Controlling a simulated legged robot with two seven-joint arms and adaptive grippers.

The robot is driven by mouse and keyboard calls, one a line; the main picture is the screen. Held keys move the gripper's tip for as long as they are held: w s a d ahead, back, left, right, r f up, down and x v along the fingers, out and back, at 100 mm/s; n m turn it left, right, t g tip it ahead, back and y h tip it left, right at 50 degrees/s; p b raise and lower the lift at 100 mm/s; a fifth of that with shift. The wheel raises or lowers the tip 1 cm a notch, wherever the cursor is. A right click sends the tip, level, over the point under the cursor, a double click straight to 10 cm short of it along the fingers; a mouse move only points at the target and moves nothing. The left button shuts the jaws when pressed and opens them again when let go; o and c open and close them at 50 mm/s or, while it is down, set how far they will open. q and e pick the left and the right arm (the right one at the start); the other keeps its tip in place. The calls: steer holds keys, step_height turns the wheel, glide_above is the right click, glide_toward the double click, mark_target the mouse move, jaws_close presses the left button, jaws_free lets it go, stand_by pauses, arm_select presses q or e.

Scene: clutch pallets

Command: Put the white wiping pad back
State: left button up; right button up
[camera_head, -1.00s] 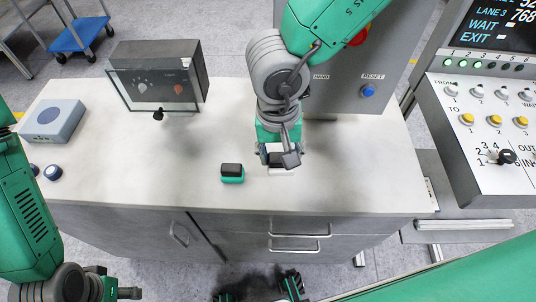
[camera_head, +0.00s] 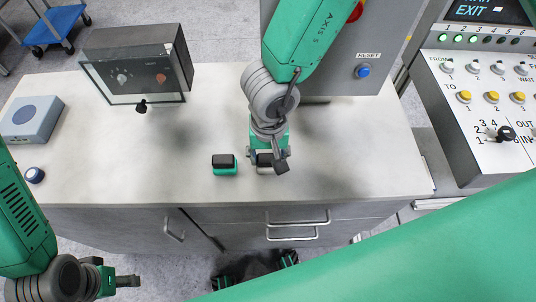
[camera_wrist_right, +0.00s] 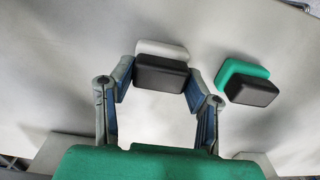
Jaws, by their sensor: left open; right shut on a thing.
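The white wiping pad (camera_wrist_right: 163,48) has a black grip block on its white base. My right gripper (camera_head: 267,160) is shut on its black block, with one finger on each side in the right wrist view (camera_wrist_right: 160,80). In the head view the pad (camera_head: 266,171) is mostly hidden by the gripper. It is at or just above the worktop near the front edge; I cannot tell if it touches. A green pad with a black block (camera_head: 225,170) lies just left of it, apart from it. My left gripper (camera_head: 128,281) is open and empty, low at the left in front of the bench.
The pale worktop (camera_head: 340,170) is clear to the right of the pads. A dark glass-fronted box (camera_head: 140,65) stands at the back left. A blue-grey device (camera_head: 32,119) and a dark blue knob (camera_head: 35,175) are at the far left. A grey panel with a blue button (camera_head: 362,72) rises behind.

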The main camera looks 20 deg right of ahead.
mark_target(268, 158)
steer(key=shift+s, duration=0.1)
steer(key=o, duration=0.9)
steer(key=shift+o, duration=1.4)
steer(key=shift+a, duration=0.15)
step_height(268, 158, up, 12)
steer(key=p, duration=0.1)
steer(key=shift+p, duration=0.4)
